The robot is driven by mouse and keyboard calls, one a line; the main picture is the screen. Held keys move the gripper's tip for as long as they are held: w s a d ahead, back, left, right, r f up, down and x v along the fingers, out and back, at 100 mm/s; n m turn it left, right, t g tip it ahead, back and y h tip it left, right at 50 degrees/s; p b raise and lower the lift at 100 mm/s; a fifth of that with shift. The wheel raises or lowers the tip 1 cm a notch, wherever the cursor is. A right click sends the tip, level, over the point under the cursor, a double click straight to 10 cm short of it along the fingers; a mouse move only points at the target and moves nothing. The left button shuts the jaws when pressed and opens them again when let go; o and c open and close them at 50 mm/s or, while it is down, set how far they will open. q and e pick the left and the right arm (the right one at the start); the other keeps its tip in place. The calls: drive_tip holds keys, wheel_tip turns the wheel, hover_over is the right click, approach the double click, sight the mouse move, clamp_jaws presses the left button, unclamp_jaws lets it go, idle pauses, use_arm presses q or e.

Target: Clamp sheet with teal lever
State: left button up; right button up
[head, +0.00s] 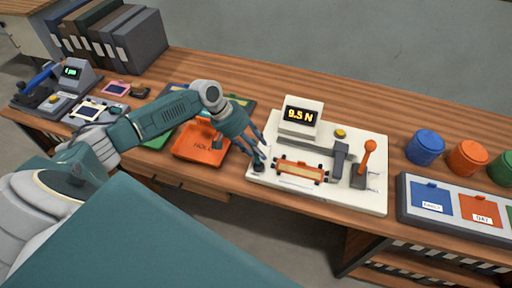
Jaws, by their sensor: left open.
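A white tester (375,195) with a display reading 9.5 N (300,116) stands on the bench. An orange lever (366,160) stands upright on its right side. No teal lever shows clearly; a blue lever (38,79) is on another device (60,100) at the far left. My right gripper is not in view.
An orange tray (197,153) lies below my left forearm. Blue (425,148) and orange (467,158) pots stand right, behind a grey labelled bin tray (403,205). Dark binders (135,42) stand at the back left. Bare wood lies behind the tester.

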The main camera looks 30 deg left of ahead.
use_arm(q)
drive_tip(key=shift+a+r, duration=0.15)
drive_tip(key=shift+r, duration=0.1)
drive_tip(key=v, duration=1.1)
drive_tip(key=shift+s+r, duration=0.15)
